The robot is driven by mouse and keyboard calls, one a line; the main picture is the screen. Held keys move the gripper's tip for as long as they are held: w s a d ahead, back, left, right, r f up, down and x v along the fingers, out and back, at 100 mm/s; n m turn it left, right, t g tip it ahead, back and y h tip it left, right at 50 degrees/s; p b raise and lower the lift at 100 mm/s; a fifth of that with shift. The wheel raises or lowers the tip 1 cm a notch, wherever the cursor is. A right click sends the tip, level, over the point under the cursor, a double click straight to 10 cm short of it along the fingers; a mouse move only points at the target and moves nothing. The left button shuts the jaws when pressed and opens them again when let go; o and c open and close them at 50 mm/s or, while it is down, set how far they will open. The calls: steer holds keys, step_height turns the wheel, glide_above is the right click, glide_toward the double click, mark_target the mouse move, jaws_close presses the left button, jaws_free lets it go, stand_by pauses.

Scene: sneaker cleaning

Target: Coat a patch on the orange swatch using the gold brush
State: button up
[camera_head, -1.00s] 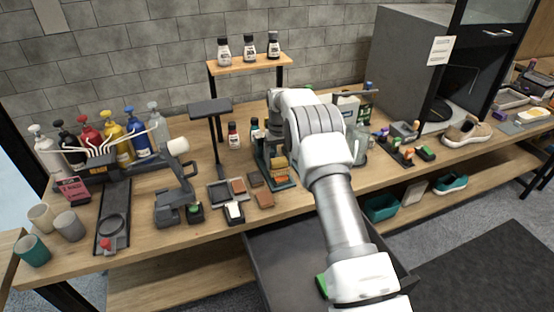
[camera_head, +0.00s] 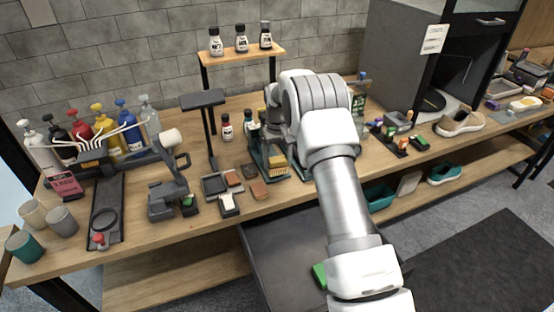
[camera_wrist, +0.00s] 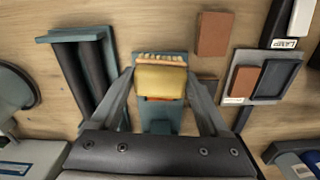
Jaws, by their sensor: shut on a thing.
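My gripper (camera_wrist: 160,82) is shut on the gold brush (camera_wrist: 160,80), a squat gold block with a pale bristle edge. A teal stand (camera_wrist: 160,118) lies below or behind it; I cannot tell if the brush still touches it. In the head view the gold brush (camera_head: 277,166) shows beside the teal stand, and my arm hides most of the gripper. A brown-orange swatch (camera_wrist: 213,33) lies flat to the brush's upper right in the wrist view; it also shows in the head view (camera_head: 260,188). Another orange-brown swatch (camera_wrist: 243,82) lies on a grey tray. I cannot tell which is the orange swatch.
A dark stand with two posts (camera_wrist: 82,65) is left of the brush in the wrist view. Pump bottles (camera_head: 103,130), cups (camera_head: 62,221) and a grey tool (camera_head: 168,185) fill the bench's left. Small bottles (camera_head: 226,128) stand behind the swatches.

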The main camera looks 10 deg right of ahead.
mark_target(277, 158)
steer(key=shift+r+p, duration=1.6)
steer(key=shift+r, duration=1.4)
steer(key=shift+r, duration=0.1)
steer(key=shift+r+p, duration=0.95)
steer(key=shift+r, duration=0.45)
